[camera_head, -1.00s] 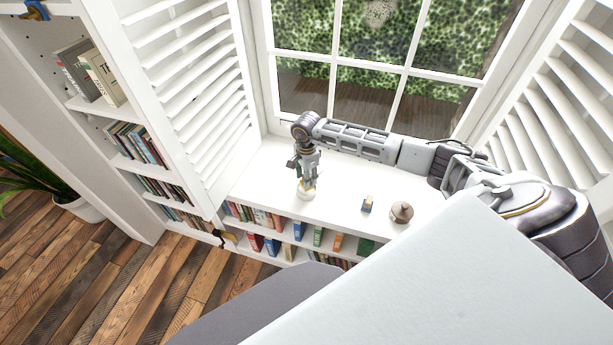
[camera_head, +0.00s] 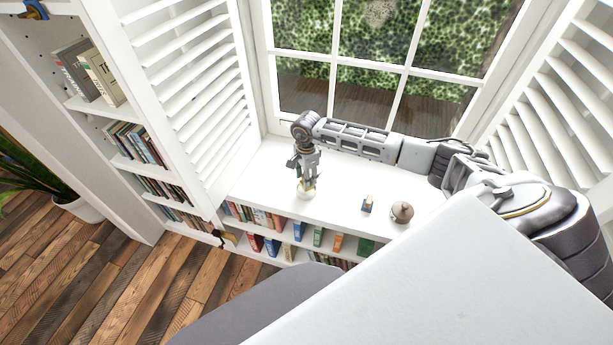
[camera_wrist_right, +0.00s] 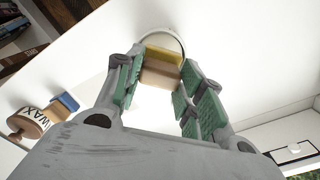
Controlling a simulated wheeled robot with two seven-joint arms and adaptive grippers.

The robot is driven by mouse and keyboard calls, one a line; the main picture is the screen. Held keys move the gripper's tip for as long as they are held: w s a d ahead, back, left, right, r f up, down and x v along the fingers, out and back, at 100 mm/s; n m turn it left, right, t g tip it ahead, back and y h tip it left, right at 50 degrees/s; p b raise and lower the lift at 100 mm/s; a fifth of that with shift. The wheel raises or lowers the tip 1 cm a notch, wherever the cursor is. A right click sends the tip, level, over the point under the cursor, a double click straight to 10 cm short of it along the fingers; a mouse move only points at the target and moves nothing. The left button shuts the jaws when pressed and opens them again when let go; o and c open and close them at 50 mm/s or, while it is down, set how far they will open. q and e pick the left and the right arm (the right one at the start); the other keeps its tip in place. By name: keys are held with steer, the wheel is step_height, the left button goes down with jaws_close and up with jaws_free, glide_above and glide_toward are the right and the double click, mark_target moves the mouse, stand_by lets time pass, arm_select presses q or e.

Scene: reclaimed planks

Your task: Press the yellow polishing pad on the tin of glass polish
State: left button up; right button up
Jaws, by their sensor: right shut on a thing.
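My right gripper (camera_head: 307,178) points down over the left part of the white windowsill. In the right wrist view its green-padded fingers (camera_wrist_right: 160,88) are shut on the polishing pad, a tan block (camera_wrist_right: 160,74) with a yellow layer (camera_wrist_right: 164,55) at its far end. The pale round tin of glass polish (camera_head: 305,194) stands on the sill under the fingertips. Its curved rim (camera_wrist_right: 163,30) shows beyond the pad in the wrist view. The pad overlaps the tin there; I cannot tell whether they touch. My left gripper is not in view.
A small blue and tan block (camera_head: 367,206) and a brown round knobbed thing (camera_head: 402,212) stand to the right on the sill. The wrist view shows a wooden-ended container marked WAX (camera_wrist_right: 36,118). Window and shutters (camera_head: 190,90) bound the sill; books fill shelves below.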

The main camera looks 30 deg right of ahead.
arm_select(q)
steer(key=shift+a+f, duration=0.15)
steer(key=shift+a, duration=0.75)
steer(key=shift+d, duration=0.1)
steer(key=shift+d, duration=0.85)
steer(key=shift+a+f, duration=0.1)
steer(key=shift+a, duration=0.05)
arm_select(e)
steer(key=shift+f, duration=0.1)
steer(key=shift+f+b, duration=0.15)
steer(key=shift+b, duration=0.2)
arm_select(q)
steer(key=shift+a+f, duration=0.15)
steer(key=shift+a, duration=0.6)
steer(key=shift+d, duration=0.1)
